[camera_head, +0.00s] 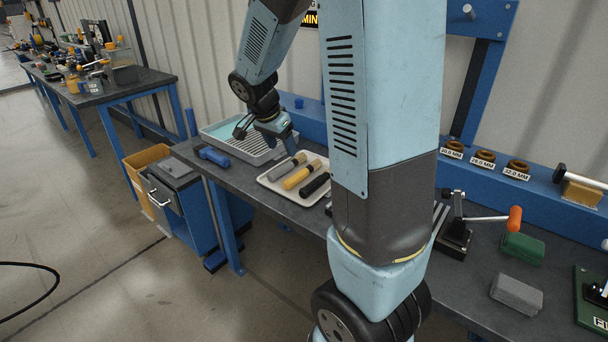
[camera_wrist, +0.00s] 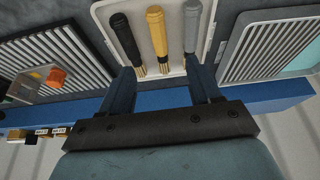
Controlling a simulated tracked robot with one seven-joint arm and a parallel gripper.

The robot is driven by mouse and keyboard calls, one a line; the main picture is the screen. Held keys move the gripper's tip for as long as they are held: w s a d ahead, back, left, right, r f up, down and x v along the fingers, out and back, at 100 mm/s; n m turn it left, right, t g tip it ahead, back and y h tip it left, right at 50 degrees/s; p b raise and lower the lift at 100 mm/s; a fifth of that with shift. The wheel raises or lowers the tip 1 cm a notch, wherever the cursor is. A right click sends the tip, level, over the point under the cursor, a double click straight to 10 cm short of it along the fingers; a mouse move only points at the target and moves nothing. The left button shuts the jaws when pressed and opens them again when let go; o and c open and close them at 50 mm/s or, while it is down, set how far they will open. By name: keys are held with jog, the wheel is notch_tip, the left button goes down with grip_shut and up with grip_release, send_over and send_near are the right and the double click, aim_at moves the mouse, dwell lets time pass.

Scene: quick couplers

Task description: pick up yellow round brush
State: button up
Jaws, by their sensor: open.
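The yellow round brush (camera_head: 302,174) lies in a white tray (camera_head: 274,189) on the workbench, between a grey brush (camera_head: 286,166) and a black brush (camera_head: 315,184). In the wrist view the yellow brush (camera_wrist: 157,35) is in the middle, with its tan bristles pointing toward my gripper. The black brush (camera_wrist: 126,42) is on its left and the grey brush (camera_wrist: 191,30) on its right. My gripper (camera_wrist: 163,78) is open and empty, its fingers spread wide to either side of the yellow brush's line. In the head view my gripper (camera_head: 284,142) is over the tray's back-left part.
A slatted tray with a light blue part (camera_head: 245,138) stands behind the white tray. A blue handled item (camera_head: 214,156) lies at the bench's left end. A clamp with an orange handle (camera_head: 514,219) and green (camera_head: 522,248) and grey (camera_head: 516,293) blocks are at right.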

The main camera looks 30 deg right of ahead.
jog(key=f, duration=0.1)
send_over(296, 174)
jog(key=a, duration=0.3)
jog(key=f, duration=0.4)
jog(key=s+f, duration=0.1)
jog(key=f, duration=0.2)
jog(key=shift+d, duration=0.1)
jog(key=shift+d+x, duration=0.1)
jog(key=shift+x, duration=1.35)
jog(key=shift+d+x, duration=0.15)
jog(key=shift+x, duration=1.35)
jog(key=shift+s, duration=0.1)
jog(key=c, duration=1.1)
jog(key=shift+r, duration=0.15)
jog(key=shift+c, duration=0.2)
